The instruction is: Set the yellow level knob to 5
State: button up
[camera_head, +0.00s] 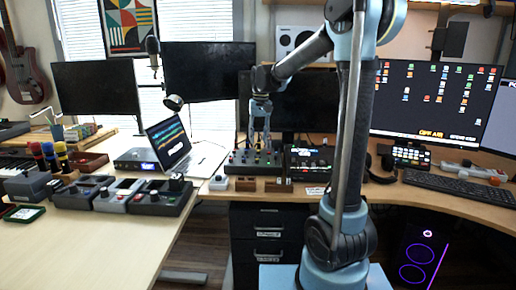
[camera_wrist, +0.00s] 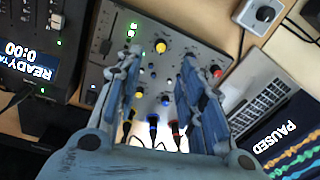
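A yellow knob (camera_wrist: 160,46) stands on the grey mixer panel (camera_wrist: 205,45) in the wrist view, just past and between my fingertips. No readable label tells which is the level knob. My gripper (camera_wrist: 160,58) is open, its blue fingers apart on both sides of the first knob, with no visible contact. In the head view my gripper (camera_head: 260,142) points down over the mixer (camera_head: 240,163). The small white box (camera_head: 219,184) is left of it.
A black device with a lit screen (camera_wrist: 28,62) adjoins the mixer. The laptop (camera_head: 176,148) stands open to the left, close to the mixer. Coloured plugs with cables (camera_wrist: 153,128) rise from the mixer below my fingers. Monitors (camera_head: 210,70) stand behind.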

jog(key=shift+r, duration=1.15)
jog(key=shift+d, duration=0.1)
jog(key=s+d+f, duration=0.1)
jog(key=s+d, duration=0.8)
jog(key=s+d+f, duration=0.4)
jog(key=s+f, duration=0.1)
jog(key=s, duration=0.2)
jog(key=s+d+f+m+t, duration=0.1)
jog(key=s+d+f, duration=0.2)
jog(key=s+f, duration=0.3)
jog(key=s+d+f+t, duration=0.1)
jog(key=s+d+f, duration=0.3)
jog(key=s, duration=0.6)
jog(key=shift+d+f+m+h, duration=0.3)
jog(key=shift+d+f, duration=0.05)
jog(key=shift+f, duration=0.35)
jog(key=shift+w+f, duration=0.2)
jog(key=shift+w, duration=0.3)
